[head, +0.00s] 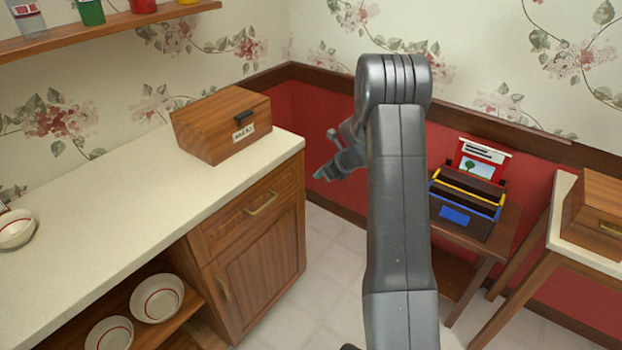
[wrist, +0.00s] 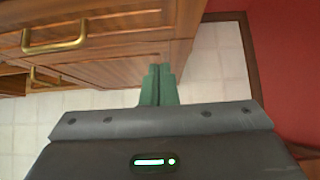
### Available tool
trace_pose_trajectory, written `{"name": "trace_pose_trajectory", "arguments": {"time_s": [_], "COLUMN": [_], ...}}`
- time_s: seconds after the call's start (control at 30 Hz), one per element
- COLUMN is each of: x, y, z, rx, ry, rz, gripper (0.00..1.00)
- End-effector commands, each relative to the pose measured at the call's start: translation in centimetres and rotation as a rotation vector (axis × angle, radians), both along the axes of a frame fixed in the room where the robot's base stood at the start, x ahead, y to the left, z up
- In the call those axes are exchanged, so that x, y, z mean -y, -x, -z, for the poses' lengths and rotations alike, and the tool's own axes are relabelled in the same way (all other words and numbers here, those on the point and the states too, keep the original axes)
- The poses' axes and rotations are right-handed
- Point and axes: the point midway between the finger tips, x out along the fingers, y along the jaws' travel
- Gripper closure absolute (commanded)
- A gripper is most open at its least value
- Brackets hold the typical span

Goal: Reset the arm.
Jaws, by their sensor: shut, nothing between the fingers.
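My arm (head: 398,200) rises in the middle of the head view and bends at a grey joint near the top. My gripper (head: 320,174) points left and slightly down, beyond the counter's right end and in front of the red wall. In the wrist view my gripper's green fingers (wrist: 158,85) are together, with nothing between them. Behind them are the cabinet front and the pale tiled floor.
A wooden bread box (head: 222,125) stands on the pale counter (head: 120,200) at left. A side table (head: 500,240) with a tool-box-like holder (head: 465,205) is right of my arm. Another wooden box (head: 597,215) sits on a table at far right. Bowls (head: 157,298) sit on the lower shelf.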

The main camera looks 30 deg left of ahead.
Motion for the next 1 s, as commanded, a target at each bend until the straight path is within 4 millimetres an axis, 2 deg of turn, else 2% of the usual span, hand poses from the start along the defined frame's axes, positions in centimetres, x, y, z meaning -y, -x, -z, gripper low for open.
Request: {"name": "trace_pose_trajectory", "arguments": {"time_s": [0.2, 0.6, 0.77, 1.0], "x": [1.3, 1.3, 0.3, -2.6], "y": [0.1, 0.1, 0.1, -0.1], "z": [-1.1, -1.2, -0.3, 2.7], "rx": [0.000, -0.001, -0.002, -0.003], "ry": [0.001, 0.002, 0.001, 0.003], "rz": [0.000, -0.001, -0.002, -0.003], "gripper": [1.00, 1.00, 1.00, 1.00]}}
